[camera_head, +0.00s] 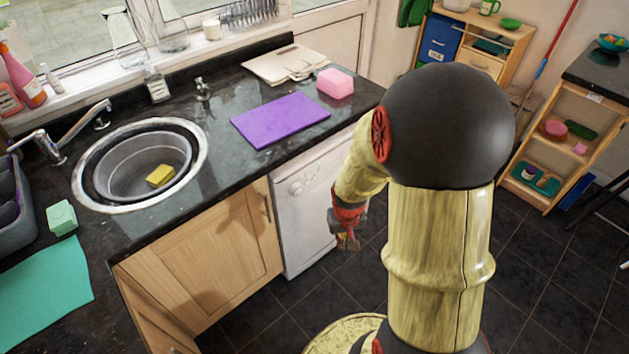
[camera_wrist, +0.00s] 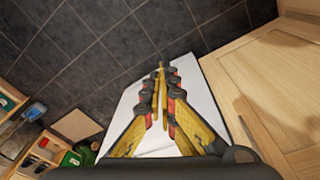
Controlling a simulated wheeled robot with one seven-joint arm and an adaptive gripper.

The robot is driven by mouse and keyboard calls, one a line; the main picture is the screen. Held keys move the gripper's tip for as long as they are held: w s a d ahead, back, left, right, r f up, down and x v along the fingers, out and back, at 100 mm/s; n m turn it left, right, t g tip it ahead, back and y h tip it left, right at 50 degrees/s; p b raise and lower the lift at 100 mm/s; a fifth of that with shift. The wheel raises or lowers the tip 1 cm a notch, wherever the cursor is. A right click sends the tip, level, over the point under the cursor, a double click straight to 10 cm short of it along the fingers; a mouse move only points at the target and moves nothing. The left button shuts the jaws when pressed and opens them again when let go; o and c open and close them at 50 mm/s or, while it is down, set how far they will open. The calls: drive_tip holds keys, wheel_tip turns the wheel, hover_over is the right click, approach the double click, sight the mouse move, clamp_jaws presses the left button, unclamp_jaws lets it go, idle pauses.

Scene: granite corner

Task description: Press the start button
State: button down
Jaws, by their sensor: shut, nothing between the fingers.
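A white appliance (camera_head: 313,205), which looks like a dishwasher, stands under the worktop. A round dial (camera_head: 296,188) and small marks show near the upper left of its front; I cannot tell which of them is the start button. My gripper (camera_head: 347,244) hangs in front of the appliance's right side, apart from it as far as I can see. In the wrist view my gripper (camera_wrist: 161,70) is shut and empty, with the white front (camera_wrist: 207,108) behind its fingers. My arm hides part of the appliance's right side in the head view.
A wooden cupboard door (camera_head: 217,262) is left of the appliance. Above, the dark worktop holds a purple board (camera_head: 281,120), a pink block (camera_head: 335,83) and a sink (camera_head: 90,200) with a yellow sponge (camera_head: 160,175). Tiled floor (camera_head: 545,270) is open on the right.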

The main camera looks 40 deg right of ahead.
sight(314, 178)
drive_tip(key=w+d+f+t+h, duration=0.1)
drive_tip(key=w+d+f+t, duration=0.35)
drive_tip(key=f, duration=0.85)
drive_tip(key=w+d+r+t+h, duration=0.2)
drive_tip(key=w+d+r+t, duration=0.2)
drive_tip(key=w+d+r, duration=0.3)
drive_tip(key=w, duration=0.3)
drive_tip(key=shift+w+h+b, duration=0.35)
drive_tip(key=shift+w+h, duration=0.05)
drive_tip(key=w+b, duration=0.1)
drive_tip(key=w, duration=0.7)
drive_tip(key=shift+w+a, duration=0.35)
drive_tip(key=shift+w, duration=0.05)
